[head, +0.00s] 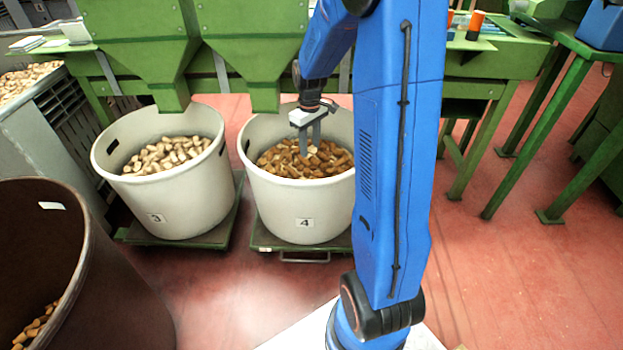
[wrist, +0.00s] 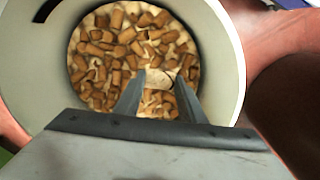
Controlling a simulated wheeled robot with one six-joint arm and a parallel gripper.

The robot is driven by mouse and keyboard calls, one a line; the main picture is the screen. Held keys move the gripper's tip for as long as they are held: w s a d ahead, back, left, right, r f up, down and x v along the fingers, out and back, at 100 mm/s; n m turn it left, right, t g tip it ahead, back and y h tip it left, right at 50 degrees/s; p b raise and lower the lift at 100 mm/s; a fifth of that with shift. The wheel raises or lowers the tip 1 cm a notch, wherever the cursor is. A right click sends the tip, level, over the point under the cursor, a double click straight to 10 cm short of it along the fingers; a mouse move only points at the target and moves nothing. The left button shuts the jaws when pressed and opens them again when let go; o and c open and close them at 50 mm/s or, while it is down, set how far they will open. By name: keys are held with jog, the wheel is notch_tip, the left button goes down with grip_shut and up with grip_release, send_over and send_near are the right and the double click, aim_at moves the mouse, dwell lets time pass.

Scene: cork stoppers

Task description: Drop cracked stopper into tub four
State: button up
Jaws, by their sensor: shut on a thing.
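Tub four, a white tub (head: 303,217) with a "4" label, stands on a green wheeled platform and holds many brown and tan stoppers. My gripper (head: 308,148) points down over the tub's opening. In the wrist view my gripper (wrist: 158,84) is shut on a pale stopper (wrist: 160,78) between its fingertips, above the stoppers in the tub (wrist: 228,60). The held stopper also shows faintly at the fingertips in the head view (head: 312,149). I cannot make out a crack in it.
Tub three (head: 165,207), with paler stoppers, stands left of tub four. A dark brown bin (head: 100,270) with some stoppers is at the front left. Green chutes (head: 255,45) hang above the backs of the tubs. Red floor is open at right.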

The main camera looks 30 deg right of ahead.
jog(key=shift+f, duration=0.1)
jog(key=o, duration=1.1)
notch_tip(320, 180, up, 17)
jog(key=shift+r, duration=0.2)
